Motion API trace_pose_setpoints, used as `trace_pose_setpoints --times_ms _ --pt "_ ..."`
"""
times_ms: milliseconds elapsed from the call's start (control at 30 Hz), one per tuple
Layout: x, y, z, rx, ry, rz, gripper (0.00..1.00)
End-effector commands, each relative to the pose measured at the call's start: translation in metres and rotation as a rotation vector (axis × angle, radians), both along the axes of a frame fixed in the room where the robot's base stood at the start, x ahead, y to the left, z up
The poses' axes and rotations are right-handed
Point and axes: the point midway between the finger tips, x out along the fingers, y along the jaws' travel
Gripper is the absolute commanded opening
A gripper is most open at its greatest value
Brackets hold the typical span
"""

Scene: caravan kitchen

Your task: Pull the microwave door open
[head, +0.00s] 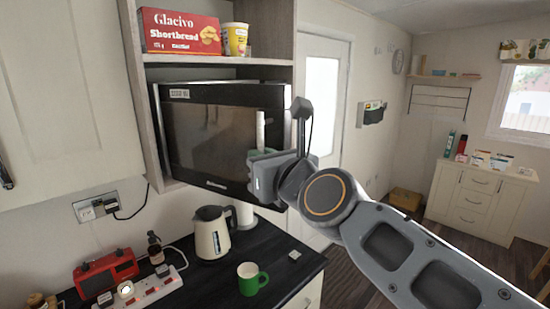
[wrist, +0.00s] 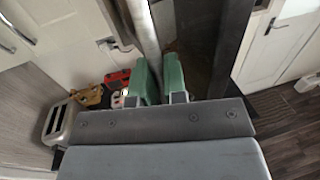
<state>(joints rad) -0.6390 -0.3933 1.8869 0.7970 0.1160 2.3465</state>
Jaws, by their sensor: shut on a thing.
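The black microwave (head: 210,135) sits in an open cabinet niche, its dark glass door facing the room. A pale upright handle (head: 260,128) stands at the door's right side. My gripper (head: 254,155) is at this handle, with its fingers mostly hidden behind its own body in the head view. In the wrist view, the two green fingers (wrist: 161,82) are closed on the pale handle (wrist: 143,28), one on either side. I cannot tell for certain whether the door is shut or slightly ajar.
A shortbread box (head: 180,32) and a yellow cup (head: 235,40) stand on the shelf above. A kettle (head: 212,232), green mug (head: 250,278), red toaster-like radio (head: 106,273) and power strip (head: 150,288) are on the counter below. Open floor lies right.

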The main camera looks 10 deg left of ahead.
Motion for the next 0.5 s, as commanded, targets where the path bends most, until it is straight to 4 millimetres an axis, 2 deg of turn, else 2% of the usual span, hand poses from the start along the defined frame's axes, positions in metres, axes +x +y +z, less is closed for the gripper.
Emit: trace_pose_setpoints --times_ms 33,333,367,500 --pt "0.0006 -0.0015 0.0057 0.009 -0.007 -0.005 0.00" --pt "0.0048 -0.0087 0.0065 0.010 -0.008 -0.022 0.00" --pt "0.0050 -0.0088 0.0066 0.010 -0.008 -0.023 0.14" --pt "0.0054 -0.0092 0.0051 0.008 -0.006 -0.023 0.28"
